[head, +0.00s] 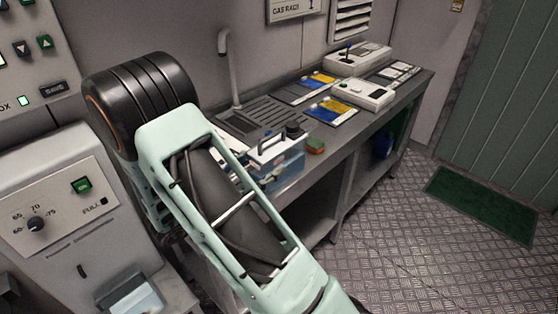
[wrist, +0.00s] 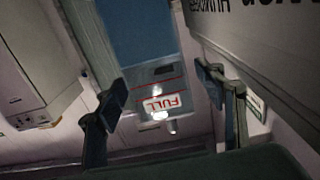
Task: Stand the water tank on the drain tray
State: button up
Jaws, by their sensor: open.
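The water tank (head: 287,168) is a clear box with blue inside, a white handle and a dark cap. In the head view it shows at the near end of the bench, partly behind my arm. The ribbed grey drain tray (head: 262,112) lies on the bench just behind it. I cannot tell whether the tank touches the tray. My gripper (wrist: 163,90) is open in the wrist view and hidden in the head view. Between its fingers, farther off, is an upside-down FULL label (wrist: 160,103) with red lines, below a blue area (wrist: 140,30).
A bent tap pipe (head: 228,65) rises behind the tray. Blue-and-yellow packs (head: 332,109), a sponge (head: 315,146) and white devices (head: 362,93) occupy the bench to the right. A machine with a dial (head: 52,215) stands at left. The floor (head: 400,235) is clear at right.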

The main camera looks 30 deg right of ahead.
aim_at(279, 151)
jog(key=x, duration=0.6)
jog(key=shift+d, duration=0.15)
jog(key=shift+c, duration=0.7)
jog(key=shift+r, duration=0.1)
grip_shut()
